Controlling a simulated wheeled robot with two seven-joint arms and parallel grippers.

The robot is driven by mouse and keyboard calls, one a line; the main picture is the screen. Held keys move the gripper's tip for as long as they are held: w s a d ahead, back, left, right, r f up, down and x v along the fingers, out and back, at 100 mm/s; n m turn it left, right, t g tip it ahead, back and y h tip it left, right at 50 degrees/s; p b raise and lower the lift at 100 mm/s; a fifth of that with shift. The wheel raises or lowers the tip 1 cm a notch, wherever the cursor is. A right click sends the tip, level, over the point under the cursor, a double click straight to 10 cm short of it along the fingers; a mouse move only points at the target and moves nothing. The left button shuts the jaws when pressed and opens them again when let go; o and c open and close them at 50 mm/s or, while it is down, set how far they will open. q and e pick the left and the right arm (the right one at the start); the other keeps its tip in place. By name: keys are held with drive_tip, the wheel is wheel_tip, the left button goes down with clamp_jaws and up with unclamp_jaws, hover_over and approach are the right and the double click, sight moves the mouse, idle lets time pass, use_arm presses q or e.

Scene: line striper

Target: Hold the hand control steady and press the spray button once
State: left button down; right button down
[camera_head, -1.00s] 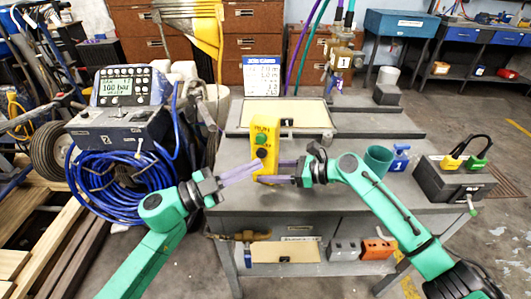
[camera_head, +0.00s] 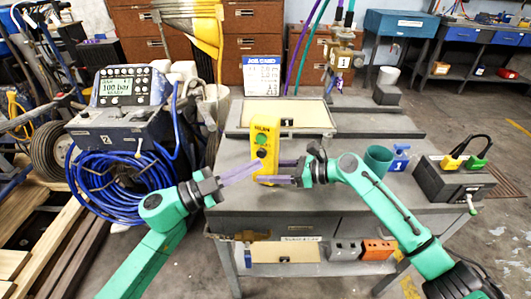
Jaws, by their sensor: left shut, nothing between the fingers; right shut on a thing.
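The yellow hand control (camera_head: 268,128) stands upright on the grey workbench (camera_head: 235,190). A green button (camera_head: 262,140) and a dark button (camera_head: 261,153) show on its front face. My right gripper (camera_head: 280,172) is shut on the lower part of the hand control from the right. My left gripper (camera_head: 258,167) is shut and empty, its purple fingers pointing at the left front of the hand control, just below the buttons. I cannot tell whether its tips touch the control.
A pump unit (camera_head: 118,125) with a display and coiled blue hose (camera_head: 110,190) stands left of the bench. A job card (camera_head: 262,76) stands behind the control. A green cup (camera_head: 378,159), a blue item (camera_head: 400,157) and a dark box (camera_head: 452,178) sit at the right.

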use_arm(q)
drive_tip(key=shift+w+d, duration=0.15)
drive_tip(key=shift+w, duration=0.25)
drive_tip(key=shift+w+d, duration=0.1)
drive_tip(key=shift+w, duration=0.3)
idle(0.4)
drive_tip(key=shift+s, duration=0.1)
drive_tip(key=shift+s+a, duration=0.25)
drive_tip(key=shift+s, duration=0.5)
drive_tip(key=s+a, duration=0.1)
drive_tip(key=s, duration=0.4)
drive_tip(key=shift+s+a, duration=0.35)
drive_tip(key=shift+s, duration=0.05)
use_arm(e)
drive_tip(key=shift+c, duration=0.6)
unclamp_jaws()
